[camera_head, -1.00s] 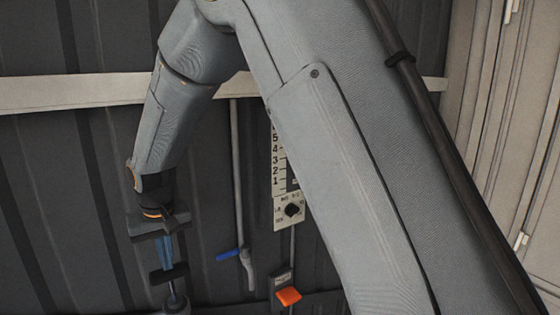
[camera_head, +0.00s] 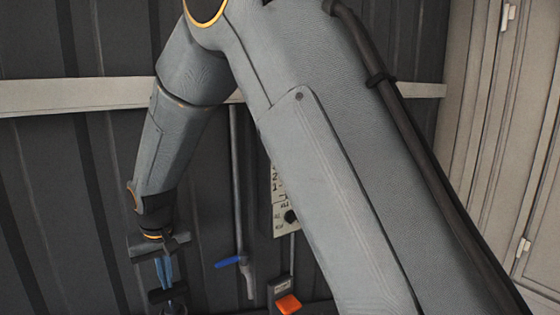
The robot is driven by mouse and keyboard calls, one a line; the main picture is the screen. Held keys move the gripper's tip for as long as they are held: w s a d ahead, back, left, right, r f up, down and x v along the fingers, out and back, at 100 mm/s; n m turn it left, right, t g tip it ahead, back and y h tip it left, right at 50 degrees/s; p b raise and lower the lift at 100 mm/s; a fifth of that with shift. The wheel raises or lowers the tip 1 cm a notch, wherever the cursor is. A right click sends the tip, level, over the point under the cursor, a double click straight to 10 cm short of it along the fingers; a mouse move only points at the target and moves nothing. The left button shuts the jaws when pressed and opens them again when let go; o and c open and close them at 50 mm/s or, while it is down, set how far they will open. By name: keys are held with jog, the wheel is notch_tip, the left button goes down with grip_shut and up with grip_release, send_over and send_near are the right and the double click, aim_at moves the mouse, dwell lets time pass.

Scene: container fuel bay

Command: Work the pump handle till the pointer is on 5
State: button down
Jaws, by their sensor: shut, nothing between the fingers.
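My gripper (camera_head: 165,280) points down at the lower left, its bluish fingers shut with nothing between them. Its fingertips are at or just above the dark crossbar of the pump handle (camera_head: 158,296); I cannot tell whether they touch. The pump below the crossbar is mostly cut off by the picture's bottom edge.
A grey pipe (camera_head: 238,180) with a blue lever (camera_head: 227,262) runs down the wall between gripper and gauge. An orange lever or block (camera_head: 288,304) is below the gauge. A pale rail (camera_head: 75,95) crosses the ribbed wall. A pale cabinet (camera_head: 500,150) stands at right.

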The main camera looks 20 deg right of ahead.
notch_tip(320, 180, up, 10)
jog(key=p, duration=0.6)
jog(key=shift+f, duration=0.1)
dwell(0.4)
jog(key=shift+f+b, duration=2.7)
jog(key=shift+f, duration=3.3)
notch_tip(320, 180, up, 12)
jog(key=p, duration=0.7)
notch_tip(320, 180, up, 5)
